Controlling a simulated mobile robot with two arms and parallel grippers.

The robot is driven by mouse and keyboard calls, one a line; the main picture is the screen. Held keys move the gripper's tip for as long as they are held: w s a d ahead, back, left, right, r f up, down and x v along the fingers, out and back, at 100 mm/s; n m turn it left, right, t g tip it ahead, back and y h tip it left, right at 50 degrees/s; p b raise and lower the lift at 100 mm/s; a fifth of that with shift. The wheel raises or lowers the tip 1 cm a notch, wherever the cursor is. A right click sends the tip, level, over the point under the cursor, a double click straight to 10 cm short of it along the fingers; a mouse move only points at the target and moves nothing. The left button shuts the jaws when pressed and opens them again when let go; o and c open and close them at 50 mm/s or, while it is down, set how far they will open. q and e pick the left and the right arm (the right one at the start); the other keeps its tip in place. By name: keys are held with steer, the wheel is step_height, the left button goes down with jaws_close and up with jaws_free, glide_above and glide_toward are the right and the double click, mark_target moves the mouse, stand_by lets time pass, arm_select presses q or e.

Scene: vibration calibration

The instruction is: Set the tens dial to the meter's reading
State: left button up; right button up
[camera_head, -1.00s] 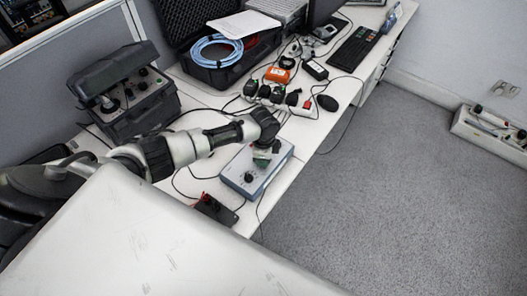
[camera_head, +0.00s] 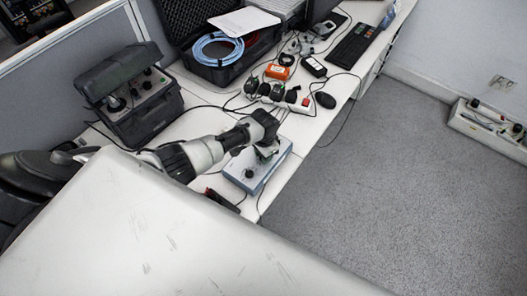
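A blue-grey box (camera_head: 243,183) with a dark round knob (camera_head: 249,173) on its top sits near the table's front edge. My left arm reaches in from the left, and my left gripper (camera_head: 266,153) is over the far right part of this box. It hides the box top beneath it, so any dial there is covered. Something dark green shows at the fingertips. I cannot tell whether the fingers are open, shut or touching the box. No meter reading is legible. My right gripper is not in view.
A black instrument case (camera_head: 150,112) with knobs stands at the left. An open black case holds a blue cable coil (camera_head: 215,48). Loose cables cross the table (camera_head: 205,98).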

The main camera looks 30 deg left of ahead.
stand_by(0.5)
arm_select(q)
steer(key=o, duration=0.9)
steer(key=shift+o, duration=0.2)
step_height(320, 180, up, 11)
steer(key=shift+f, duration=0.15)
